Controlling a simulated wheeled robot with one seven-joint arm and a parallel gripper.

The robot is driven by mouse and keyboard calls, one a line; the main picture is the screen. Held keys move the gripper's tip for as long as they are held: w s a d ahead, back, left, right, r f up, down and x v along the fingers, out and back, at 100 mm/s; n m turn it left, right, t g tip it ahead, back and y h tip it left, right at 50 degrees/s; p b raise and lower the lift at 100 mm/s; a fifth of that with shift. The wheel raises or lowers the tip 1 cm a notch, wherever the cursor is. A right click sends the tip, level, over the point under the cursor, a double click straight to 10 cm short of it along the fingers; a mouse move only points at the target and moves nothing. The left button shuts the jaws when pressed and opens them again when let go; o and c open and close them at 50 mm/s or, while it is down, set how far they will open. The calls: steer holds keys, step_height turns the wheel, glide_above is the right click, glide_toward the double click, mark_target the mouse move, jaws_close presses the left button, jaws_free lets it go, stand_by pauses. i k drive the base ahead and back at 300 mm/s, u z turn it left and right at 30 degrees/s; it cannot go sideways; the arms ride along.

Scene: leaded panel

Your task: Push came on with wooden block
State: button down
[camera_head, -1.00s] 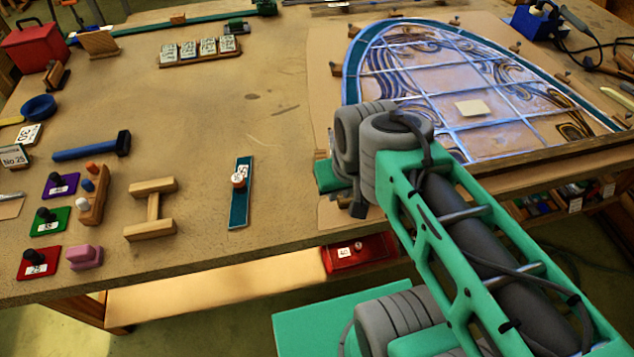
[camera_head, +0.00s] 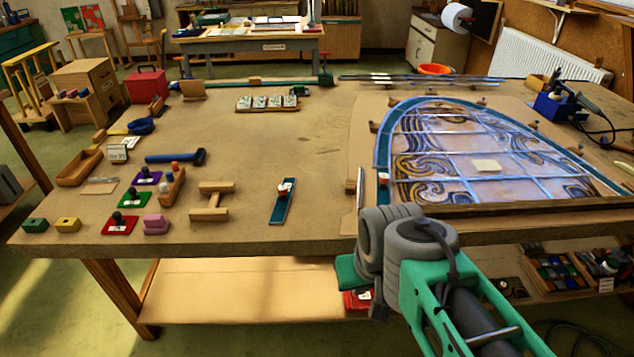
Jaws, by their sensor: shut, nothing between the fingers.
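The leaded panel (camera_head: 470,153) lies at the right of the bench, an arched shape with pale metallic came lines, a teal border and swirl-patterned glass. A pale flat block (camera_head: 486,166) rests on it; I cannot tell if it is wood. A narrow pale strip (camera_head: 360,203) lies just left of the panel's lower left corner. Several small wooden blocks (camera_head: 373,127) stand around the arch. My gripper (camera_head: 378,311) is mostly hidden behind my grey wrist joints, in front of the bench's front edge. It is shut and empty, apart from the panel and blocks.
An H-shaped wooden piece (camera_head: 209,202), a teal strip with a knob (camera_head: 283,201), a blue hammer (camera_head: 175,157) and coloured blocks lie on the bench's left half. Long metal strips (camera_head: 420,79) lie at the back. A blue stand with a soldering iron (camera_head: 558,108) is back right. Mid-bench is clear.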

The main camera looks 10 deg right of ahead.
mark_target(350, 188)
steer(key=u, duration=0.8)
steer(key=i, duration=1.2)
